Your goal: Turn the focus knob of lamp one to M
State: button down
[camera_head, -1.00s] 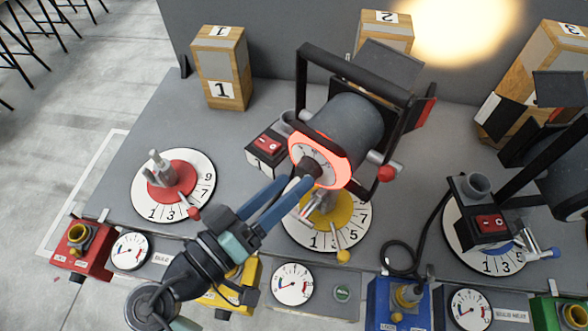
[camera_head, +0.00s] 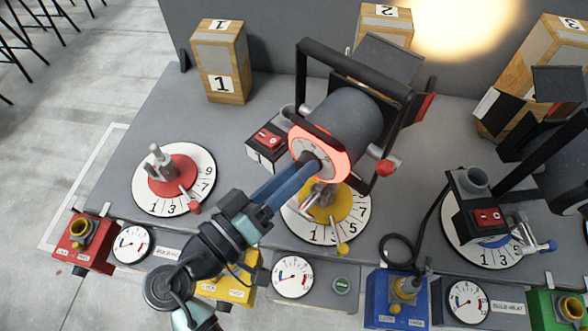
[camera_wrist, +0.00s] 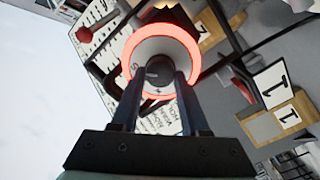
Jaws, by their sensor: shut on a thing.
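The lamp (camera_head: 350,120) is a grey cylinder in a black yoke above the yellow turntable (camera_head: 340,205). Its rear end has a glowing red-orange ring (camera_head: 341,171) around a pale dial face (camera_head: 304,150). The dark focus knob (camera_wrist: 158,70) is at the middle of the dial in the wrist view. An S shows left of the knob; a small mark below it is too small to read surely. My gripper (camera_head: 318,166) reaches the dial from the lower left. In the wrist view, my gripper (camera_wrist: 159,76) is shut on the knob, one finger on each side. In the head view the fingers hide the knob.
A red switch box (camera_head: 268,145) stands left of the lamp, and a red side knob (camera_head: 385,168) is on its right. A red turntable (camera_head: 173,178) is at left. Another lamp (camera_head: 560,170) is at right. Numbered wooden blocks (camera_head: 222,60) stand behind.

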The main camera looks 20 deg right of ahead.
jog(key=shift+n, duration=0.3)
jog(key=shift+f+n+h+p, duration=0.1)
jog(key=shift+n+h+p, duration=0.2)
jog(key=shift+n+p, duration=2.95)
jog(key=shift+n+b, duration=0.9)
jog(key=shift+n, duration=0.15)
jog(key=shift+c, duration=2)
grip_release()
jog(key=shift+f, duration=0.1)
jog(key=b+v, duration=0.4)
jog(key=v, duration=0.9)
jog(key=shift+s, duration=0.15)
